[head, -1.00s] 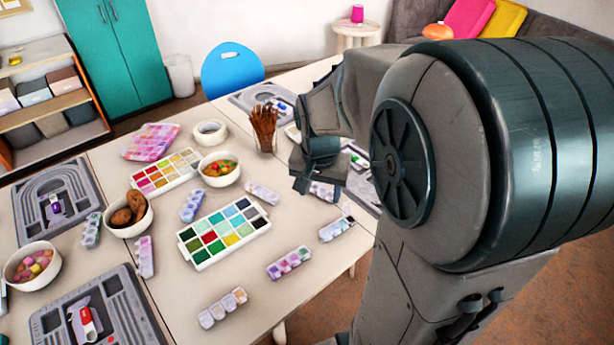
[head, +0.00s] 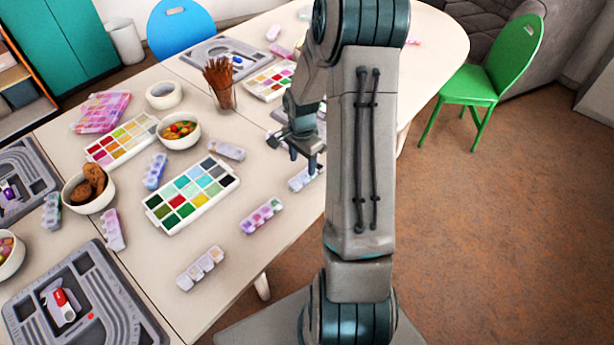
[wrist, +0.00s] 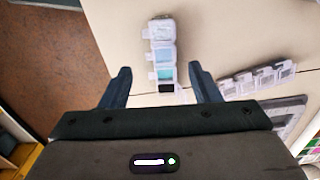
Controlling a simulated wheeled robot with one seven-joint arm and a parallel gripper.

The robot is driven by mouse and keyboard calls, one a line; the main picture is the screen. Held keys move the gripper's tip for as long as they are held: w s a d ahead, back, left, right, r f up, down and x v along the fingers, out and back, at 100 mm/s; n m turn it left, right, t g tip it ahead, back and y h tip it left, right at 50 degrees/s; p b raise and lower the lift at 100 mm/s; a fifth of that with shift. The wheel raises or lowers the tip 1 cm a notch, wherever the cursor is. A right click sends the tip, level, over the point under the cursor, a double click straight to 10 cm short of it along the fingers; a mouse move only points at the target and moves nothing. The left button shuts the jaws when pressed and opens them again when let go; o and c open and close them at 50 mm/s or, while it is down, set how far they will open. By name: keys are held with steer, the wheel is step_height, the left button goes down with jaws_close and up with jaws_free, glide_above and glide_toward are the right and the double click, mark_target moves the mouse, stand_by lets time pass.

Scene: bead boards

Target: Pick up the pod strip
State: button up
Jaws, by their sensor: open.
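Several pod strips lie on the table. One strip (head: 304,178) with pale and blue pods lies near the table's right edge, just below my gripper (head: 301,158) in the head view. In the wrist view, a strip with white, light blue, teal and black pods (wrist: 162,50) lies lengthwise between my open fingers (wrist: 160,72), with its near end by the gripper body. The fingers are apart and hold nothing. Other strips include a purple and green one (head: 261,216), a pale one (head: 200,268) and a lilac one (head: 227,149).
A second strip (wrist: 258,78) lies to the right in the wrist view, beside a grey board (wrist: 292,112). In the head view, a paint palette (head: 200,202), a candy bowl (head: 178,141) and a cup of brown sticks (head: 226,98) stand left of the arm. A green chair (head: 480,92) stands right.

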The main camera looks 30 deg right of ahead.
mark_target(300, 178)
steer(key=shift+w+a+f+p, duration=0.15)
steer(key=shift+f+p, duration=0.15)
steer(key=shift+f, duration=1.55)
steer(key=shift+w+a+f+p, duration=0.15)
steer(key=shift+f+p, duration=0.1)
steer(key=shift+f, duration=1.55)
steer(key=shift+s, duration=0.15)
